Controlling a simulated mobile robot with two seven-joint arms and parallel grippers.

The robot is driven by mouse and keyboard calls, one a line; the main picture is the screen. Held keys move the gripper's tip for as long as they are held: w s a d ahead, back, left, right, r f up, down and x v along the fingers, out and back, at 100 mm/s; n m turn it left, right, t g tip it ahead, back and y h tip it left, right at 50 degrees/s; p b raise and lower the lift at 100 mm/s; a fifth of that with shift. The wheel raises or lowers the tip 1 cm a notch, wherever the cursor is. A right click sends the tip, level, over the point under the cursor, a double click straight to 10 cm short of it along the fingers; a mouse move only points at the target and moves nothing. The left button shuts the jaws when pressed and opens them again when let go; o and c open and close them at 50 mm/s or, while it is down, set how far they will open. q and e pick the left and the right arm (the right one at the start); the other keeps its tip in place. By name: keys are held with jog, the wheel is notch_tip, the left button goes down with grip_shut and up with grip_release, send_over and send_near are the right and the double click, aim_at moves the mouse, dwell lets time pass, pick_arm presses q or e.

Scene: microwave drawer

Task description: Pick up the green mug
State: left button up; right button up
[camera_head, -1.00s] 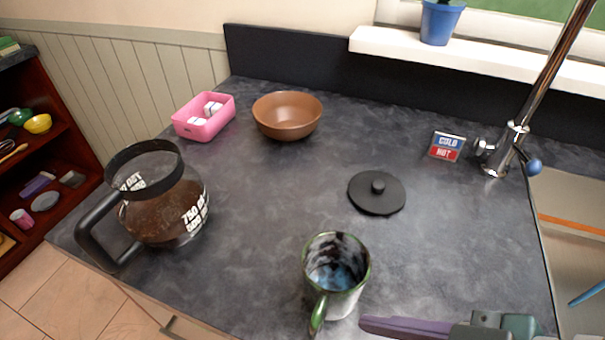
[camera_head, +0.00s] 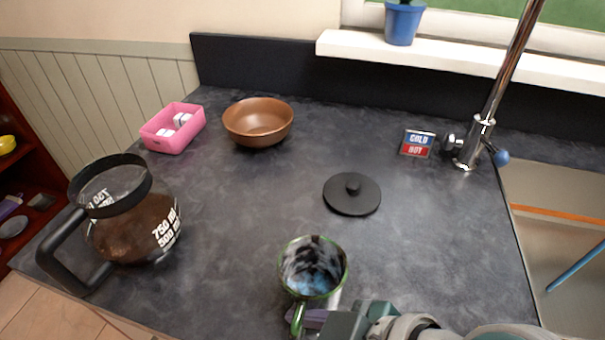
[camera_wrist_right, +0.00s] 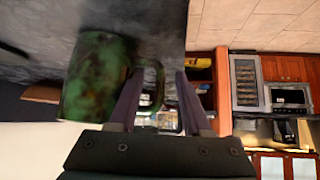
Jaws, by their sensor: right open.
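The green mug (camera_head: 312,268) stands upright on the dark counter near its front edge, with its handle toward me. It has a green rim and a mottled dark and blue inside. My right gripper (camera_head: 312,318) reaches in from the right at the handle, with its fingers partly hidden behind it. In the right wrist view the mug (camera_wrist_right: 92,80) is left of the open gripper (camera_wrist_right: 158,92), and its handle shows between the two purple fingers. I cannot tell whether a finger touches the mug. My left gripper is out of view.
A coffee pot (camera_head: 135,225) stands at the left of the counter (camera_head: 230,210). A black lid (camera_head: 352,196) lies behind the mug. A brown bowl (camera_head: 258,122) and a pink box (camera_head: 172,130) are at the back left. A tap (camera_head: 473,150) and a sink are at the right.

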jog(key=shift+c, duration=0.4)
grip_shut()
dwell(0.9)
